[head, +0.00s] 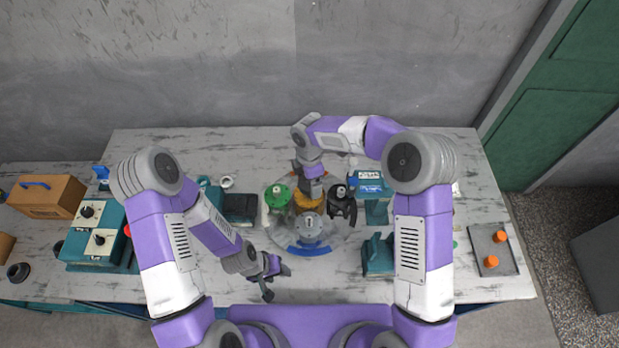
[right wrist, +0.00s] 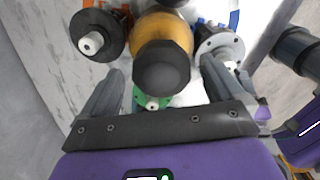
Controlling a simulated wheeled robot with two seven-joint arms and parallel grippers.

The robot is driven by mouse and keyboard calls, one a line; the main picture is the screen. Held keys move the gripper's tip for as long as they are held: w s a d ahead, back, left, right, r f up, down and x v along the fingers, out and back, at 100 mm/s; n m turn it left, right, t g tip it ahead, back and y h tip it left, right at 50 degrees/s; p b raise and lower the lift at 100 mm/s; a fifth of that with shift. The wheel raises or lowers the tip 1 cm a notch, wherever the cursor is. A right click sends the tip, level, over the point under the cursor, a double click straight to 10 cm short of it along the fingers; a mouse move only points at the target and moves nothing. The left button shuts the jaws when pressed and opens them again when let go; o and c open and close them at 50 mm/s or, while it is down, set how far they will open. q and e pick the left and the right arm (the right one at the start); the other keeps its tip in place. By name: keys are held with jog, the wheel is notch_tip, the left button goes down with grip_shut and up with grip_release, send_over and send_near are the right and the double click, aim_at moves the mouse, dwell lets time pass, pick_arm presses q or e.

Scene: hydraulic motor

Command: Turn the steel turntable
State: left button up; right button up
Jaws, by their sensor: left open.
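The round steel turntable (head: 338,236) lies on the table in the middle of the head view, with a blue strip at its front edge. It carries a green part (head: 278,195), an orange part (head: 307,203), a black part (head: 342,204) and a grey part (head: 310,228). My left gripper (head: 273,279) is open and empty, at the front left of the turntable and apart from it. My right gripper is over the turntable by the orange part. In the right wrist view its fingers (right wrist: 160,90) are spread. The orange part (right wrist: 160,30) with its dark hexagonal top shows beyond them.
A teal control box (head: 95,240) and an orange-brown toolbox (head: 47,195) stand at the left. Teal fixtures (head: 378,255) stand right of the turntable. A grey tray (head: 493,250) with orange pieces lies at the far right. The table front near the left gripper is clear.

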pick_arm(q)
jog(key=shift+f, duration=0.1)
pick_arm(e)
notch_tip(320, 180, up, 8)
jog(key=shift+f, duration=0.25)
dwell(0.7)
